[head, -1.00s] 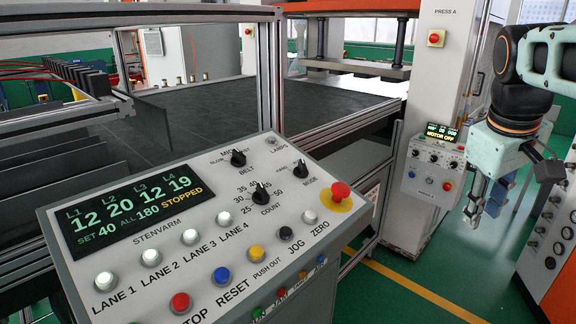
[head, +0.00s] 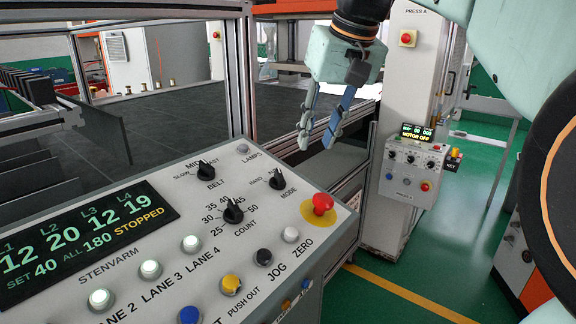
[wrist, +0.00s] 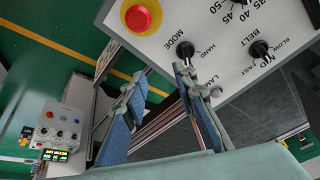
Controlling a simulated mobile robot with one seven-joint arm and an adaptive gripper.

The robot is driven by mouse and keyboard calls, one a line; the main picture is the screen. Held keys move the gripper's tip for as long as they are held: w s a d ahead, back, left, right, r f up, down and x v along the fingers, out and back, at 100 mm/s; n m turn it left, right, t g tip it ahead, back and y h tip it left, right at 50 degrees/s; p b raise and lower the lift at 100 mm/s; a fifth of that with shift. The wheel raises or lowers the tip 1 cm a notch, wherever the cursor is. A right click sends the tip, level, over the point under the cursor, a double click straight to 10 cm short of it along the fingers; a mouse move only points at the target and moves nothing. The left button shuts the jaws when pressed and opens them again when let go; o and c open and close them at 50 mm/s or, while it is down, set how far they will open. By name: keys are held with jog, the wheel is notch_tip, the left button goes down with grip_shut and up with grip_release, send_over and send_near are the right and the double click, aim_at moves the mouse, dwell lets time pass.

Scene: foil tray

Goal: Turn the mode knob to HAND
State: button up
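The mode knob (head: 277,180) is a small black knob on the upper right of the sloped grey panel (head: 330,222). The HAND label is at its left; its exact pointer direction is too small to tell. In the wrist view the mode knob (wrist: 184,49) lies just beyond the fingertips, with HAND printed beside it. My gripper (head: 316,142) is in the air above the panel's far right edge, up and right of the knob and apart from it. Its blue-padded fingers are apart and empty, also in the wrist view (wrist: 165,84).
A red mushroom button (head: 322,203) on a yellow disc sits right of the knob. The belt knob (head: 205,168) and count knob (head: 233,210) are to its left. The display (head: 80,238) reads STOPPED. A second control box (head: 412,165) stands behind, right.

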aim_at(280, 173)
jog(key=shift+y, duration=0.4)
jog(key=w+a+f, duration=0.1)
jog(key=a+f, duration=0.1)
jog(key=f, duration=0.1)
jog(key=w+a+f, duration=0.1)
jog(key=a+f, duration=0.1)
jog(key=w+a+f, duration=0.1)
jog(key=a+f, duration=0.1)
jog(key=f, duration=0.1)
jog(key=shift+w+a+f, duration=0.25)
jog(key=shift+a+f, duration=0.1)
jog(key=shift+c, duration=0.4)
grip_shut()
